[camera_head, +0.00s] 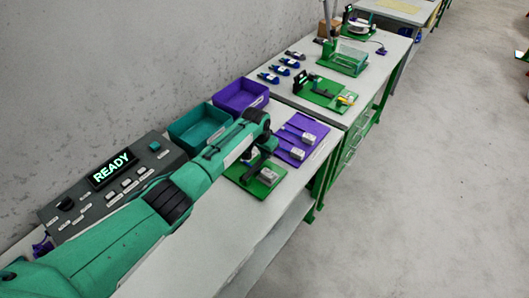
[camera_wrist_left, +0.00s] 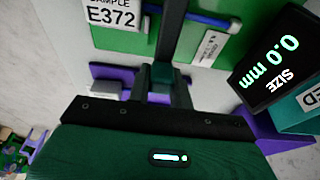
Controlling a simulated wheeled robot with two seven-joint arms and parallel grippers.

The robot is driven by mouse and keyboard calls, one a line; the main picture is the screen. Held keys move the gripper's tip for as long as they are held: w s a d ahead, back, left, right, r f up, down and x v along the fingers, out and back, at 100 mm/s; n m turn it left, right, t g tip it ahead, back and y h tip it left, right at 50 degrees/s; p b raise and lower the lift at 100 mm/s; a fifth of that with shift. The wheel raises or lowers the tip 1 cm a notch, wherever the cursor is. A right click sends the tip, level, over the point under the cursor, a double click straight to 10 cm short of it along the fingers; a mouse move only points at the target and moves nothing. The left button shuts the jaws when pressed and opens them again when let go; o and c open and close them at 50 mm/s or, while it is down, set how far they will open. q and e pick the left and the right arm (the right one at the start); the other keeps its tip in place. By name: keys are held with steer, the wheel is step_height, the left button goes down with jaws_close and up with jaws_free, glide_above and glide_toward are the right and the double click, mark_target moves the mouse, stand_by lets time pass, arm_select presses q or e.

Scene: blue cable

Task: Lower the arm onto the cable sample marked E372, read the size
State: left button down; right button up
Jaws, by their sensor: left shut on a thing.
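The sample tag E372 (camera_wrist_left: 112,14) lies on a green board (camera_wrist_left: 118,38) in the wrist view. A short blue cable (camera_wrist_left: 206,18) runs across that board beside the tag. A dark gauge arm (camera_wrist_left: 172,32) crosses over the cable; I cannot tell whether they touch. A black size display (camera_wrist_left: 276,60) reads 0.0 mm. My left gripper (camera_wrist_left: 163,82) is shut on the green end of the gauge arm. In the head view, my left gripper (camera_head: 264,146) is over the bench's front part, above the green board (camera_head: 243,180), and partly hides the gauge. My right gripper is not in view.
A teal bin (camera_head: 187,129) and purple bin (camera_head: 226,106) stand along the wall. Purple boards (camera_head: 317,129) lie beyond the gripper. A grey console (camera_head: 65,218) shows READY. Another green fixture (camera_head: 322,96) and several cable samples (camera_head: 284,63) are farther back. Floor is clear right.

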mark_target(260, 161)
arm_select(q)
steer(key=shift+f, duration=0.25)
steer(key=c, duration=1.2)
jaws_free()
steer(key=shift+c, duration=0.2)
steer(key=shift+r, duration=0.1)
steer(key=shift+r, duration=0.55)
steer(key=b+v, duration=0.1)
steer(key=v, duration=1.1)
steer(key=shift+s+r, duration=0.2)
